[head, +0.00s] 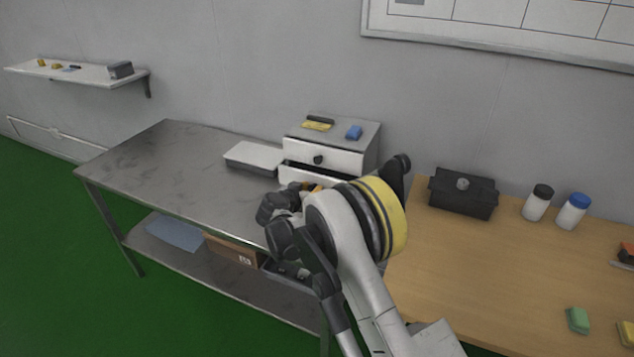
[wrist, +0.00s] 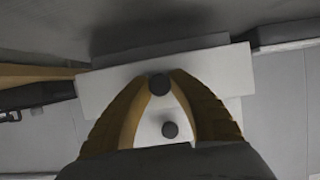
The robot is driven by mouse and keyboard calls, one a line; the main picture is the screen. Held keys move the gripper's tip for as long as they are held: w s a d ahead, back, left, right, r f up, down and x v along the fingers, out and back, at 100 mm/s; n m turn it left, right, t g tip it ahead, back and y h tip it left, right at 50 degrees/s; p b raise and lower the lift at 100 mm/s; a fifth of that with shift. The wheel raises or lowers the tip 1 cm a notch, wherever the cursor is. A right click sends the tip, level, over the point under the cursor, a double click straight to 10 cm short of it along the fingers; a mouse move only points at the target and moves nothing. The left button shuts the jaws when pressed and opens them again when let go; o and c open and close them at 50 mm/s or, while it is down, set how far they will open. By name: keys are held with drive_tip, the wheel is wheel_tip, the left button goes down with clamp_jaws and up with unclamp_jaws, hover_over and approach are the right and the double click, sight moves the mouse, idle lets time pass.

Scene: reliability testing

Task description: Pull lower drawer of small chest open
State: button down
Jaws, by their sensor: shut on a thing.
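The small chest (head: 366,146) is a grey-white box at the back right of the metal table, with two drawers and round dark knobs. Its upper drawer (head: 342,161) is closed. The lower drawer (head: 300,178) stands partly out, with a dark gap behind its front; it also shows in the wrist view (wrist: 215,75). My gripper (wrist: 161,82) has its tan fingers shut around the lower drawer's dark knob (wrist: 160,86). The upper drawer's knob (wrist: 170,130) shows between the fingers. In the head view my arm hides most of the grip.
A light lidded tray (head: 255,156) is close to the left of the chest on the metal table (head: 170,160). A yellow item (head: 317,125) and a blue block (head: 354,132) lie on the chest. A wooden table (head: 480,260) with a black box (head: 462,194) is to the right.

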drive_tip(key=s+a, duration=0.1)
drive_tip(key=s, duration=0.1)
drive_tip(key=s+a, duration=0.1)
drive_tip(key=s, duration=0.2)
drive_tip(key=s+a, duration=0.1)
drive_tip(key=s, duration=0.2)
drive_tip(key=shift+s+a, duration=0.1)
drive_tip(key=shift+s, duration=0.15)
drive_tip(key=c, duration=1.2)
unclamp_jaws()
drive_tip(key=shift+o, duration=0.2)
drive_tip(key=v, duration=1.2)
